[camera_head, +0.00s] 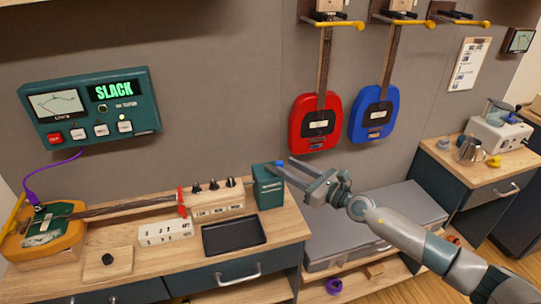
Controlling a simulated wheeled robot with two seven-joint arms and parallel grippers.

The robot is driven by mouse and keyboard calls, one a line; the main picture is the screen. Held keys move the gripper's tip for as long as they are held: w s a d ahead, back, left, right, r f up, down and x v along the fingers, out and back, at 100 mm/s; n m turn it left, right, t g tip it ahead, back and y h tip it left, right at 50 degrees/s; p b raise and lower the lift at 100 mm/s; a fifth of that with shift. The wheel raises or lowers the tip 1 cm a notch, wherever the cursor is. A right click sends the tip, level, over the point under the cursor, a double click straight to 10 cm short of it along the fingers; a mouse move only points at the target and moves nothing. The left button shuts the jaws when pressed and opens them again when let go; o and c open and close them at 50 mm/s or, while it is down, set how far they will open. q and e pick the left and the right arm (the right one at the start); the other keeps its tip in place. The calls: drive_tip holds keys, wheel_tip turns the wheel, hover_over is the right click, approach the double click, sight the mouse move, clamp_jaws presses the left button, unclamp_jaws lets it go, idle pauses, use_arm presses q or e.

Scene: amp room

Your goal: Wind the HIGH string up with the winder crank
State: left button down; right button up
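An orange-bodied guitar (62,244) lies on the bench at the left, its neck (125,209) running right to a red support (181,202). Beyond it, a wooden block with several dark tuner posts (213,186) stands upright; its labels are too small to read. The teal wall unit (92,106) reads "SLACK". My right gripper (284,172) reaches in from the right beside a teal box (268,188), its fingers apart. A small blue piece (280,164) shows at the fingertips; I cannot tell whether they touch it. I cannot pick out the winder crank. My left gripper is out of view.
A black tray (234,236), a white labelled block (166,233) and a small wooden board (108,264) lie on the bench. A red guitar (315,121) and a blue guitar (372,114) hang on the wall. A grey case (400,210) lies at the right.

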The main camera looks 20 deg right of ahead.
sight(270, 167)
drive_tip(key=x, duration=0.8)
drive_tip(key=shift+w+b, duration=0.1)
drive_tip(key=shift+b, duration=0.2)
clamp_jaws()
